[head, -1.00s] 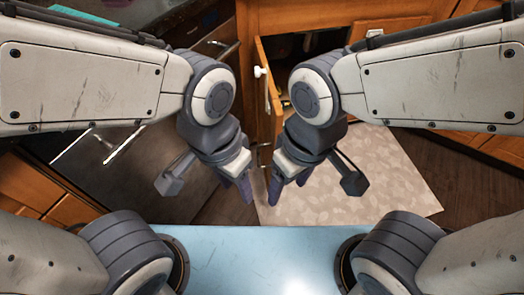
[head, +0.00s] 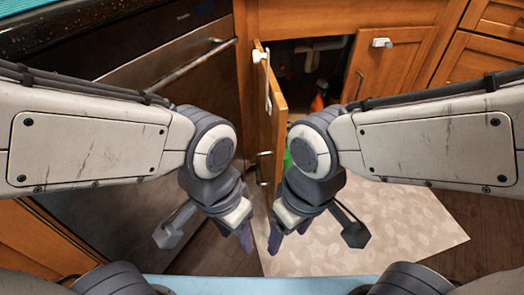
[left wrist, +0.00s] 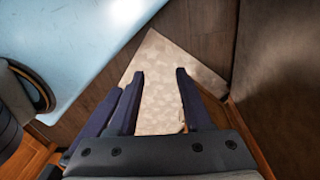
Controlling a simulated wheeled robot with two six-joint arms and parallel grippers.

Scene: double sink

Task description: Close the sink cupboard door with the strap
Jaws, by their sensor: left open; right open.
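The sink cupboard door (head: 269,130) stands swung open, seen nearly edge-on in the head view. A white strap (head: 267,80) hangs from a white fitting (head: 259,56) near its top edge. A metal handle (head: 263,170) is lower on the door. My left gripper (head: 241,232) is open and empty, pointing down left of the door in the picture. It also shows in the left wrist view (left wrist: 160,75), above the mat. My right gripper (head: 288,232) is open and empty, just right of the door's lower part, which it partly hides. Neither visibly touches the door.
The cupboard interior holds a white pipe (head: 322,44) and an orange bottle (head: 319,98). Another wooden door (head: 390,75) with a white latch (head: 381,42) is at right. A steel appliance (head: 150,85) stands left. A patterned mat (head: 385,225) covers the floor in front.

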